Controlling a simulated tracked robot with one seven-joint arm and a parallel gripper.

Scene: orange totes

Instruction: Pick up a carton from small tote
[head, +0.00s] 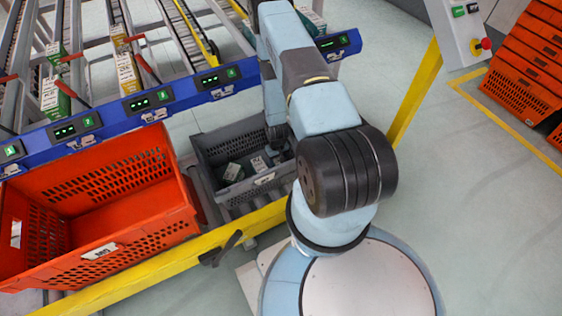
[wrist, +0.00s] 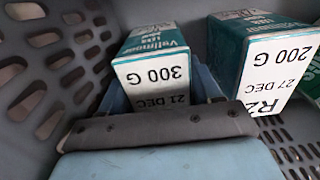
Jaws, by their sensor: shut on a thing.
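The small grey tote (head: 225,146) stands right of the big orange tote in the head view, with several cartons in it. My arm reaches into its right part, and my gripper there is mostly hidden. In the wrist view my gripper (wrist: 160,86) is shut on a teal and white carton (wrist: 152,66) marked 300 G, one finger on each side. I cannot tell whether this carton is off the tote floor. A second teal and white carton (wrist: 272,62), marked 200 G, stands to its right, apart from the right finger.
Perforated tote walls (wrist: 88,62) are close around my gripper. A large orange tote (head: 130,232), empty where visible, is on the left. A blue rail (head: 105,124) with displays runs behind the totes, with cartons (head: 127,72) on lanes beyond. A yellow bar (head: 160,262) runs along the front.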

